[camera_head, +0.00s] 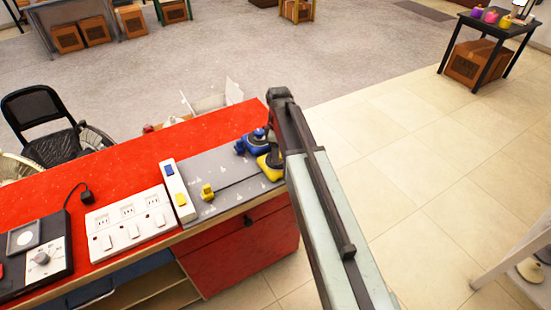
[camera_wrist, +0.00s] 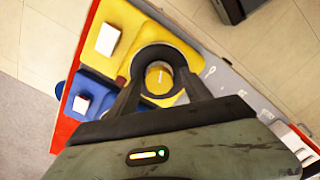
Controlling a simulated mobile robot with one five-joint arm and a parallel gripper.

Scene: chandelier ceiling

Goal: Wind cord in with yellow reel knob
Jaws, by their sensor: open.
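The yellow reel (camera_head: 270,166) sits at the right end of the red counter, on a grey board. A dark cord runs left from it to a small yellow piece (camera_head: 207,192). In the wrist view the yellow reel body (camera_wrist: 125,22) shows large, with its round yellow knob (camera_wrist: 159,79) inside a dark ring. My gripper (camera_wrist: 160,76) is open, with its fingers on either side of the knob; whether they touch it I cannot tell. In the head view my arm hides the reel's right part and the fingertips.
A blue reel (camera_head: 248,143) stands just behind the yellow one and also shows in the wrist view (camera_wrist: 92,91). A white switch strip (camera_head: 179,190) and a white socket panel (camera_head: 130,222) lie to the left on the red counter (camera_head: 130,168).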

